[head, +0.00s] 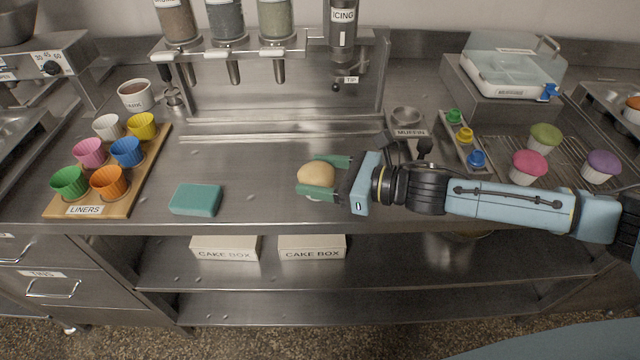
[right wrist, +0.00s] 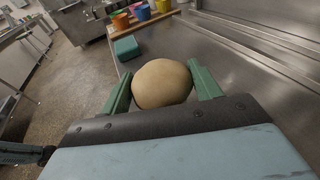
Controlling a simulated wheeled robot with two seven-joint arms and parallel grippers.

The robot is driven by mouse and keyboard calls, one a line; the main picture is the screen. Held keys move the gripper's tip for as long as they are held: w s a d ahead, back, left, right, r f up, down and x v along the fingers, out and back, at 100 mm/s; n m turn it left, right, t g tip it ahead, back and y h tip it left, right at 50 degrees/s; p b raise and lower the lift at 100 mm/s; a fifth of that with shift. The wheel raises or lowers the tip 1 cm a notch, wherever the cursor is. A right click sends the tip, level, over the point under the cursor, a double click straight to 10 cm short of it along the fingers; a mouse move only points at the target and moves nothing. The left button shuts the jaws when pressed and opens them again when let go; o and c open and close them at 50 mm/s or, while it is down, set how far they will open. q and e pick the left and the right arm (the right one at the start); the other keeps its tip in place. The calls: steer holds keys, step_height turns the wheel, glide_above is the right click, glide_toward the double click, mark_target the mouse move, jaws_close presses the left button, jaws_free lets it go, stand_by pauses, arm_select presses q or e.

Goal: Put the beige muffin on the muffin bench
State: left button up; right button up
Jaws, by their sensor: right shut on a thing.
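The beige muffin (head: 316,175) is a pale rounded shape between the green fingers of my right gripper (head: 325,178). The right gripper is shut on it, over the front middle of the steel counter; the gap to the counter is hard to judge. In the right wrist view, the muffin (right wrist: 162,83) sits between the two fingertips. A small stand labelled MUFFIN (head: 411,133), with a round metal cup (head: 407,117) at it, is behind and right of the gripper, partly hidden by my arm. My left gripper is not in view.
A wooden liner board (head: 118,201) with colored cups stands at left, with a teal sponge (head: 195,199) beside it. Topped muffins stand on a rack (head: 562,160) at right. An icing dispenser (head: 342,45) is at the back. The counter's middle is clear.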

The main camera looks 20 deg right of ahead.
steer(key=shift+f, duration=1.1)
steer(key=o, duration=0.8)
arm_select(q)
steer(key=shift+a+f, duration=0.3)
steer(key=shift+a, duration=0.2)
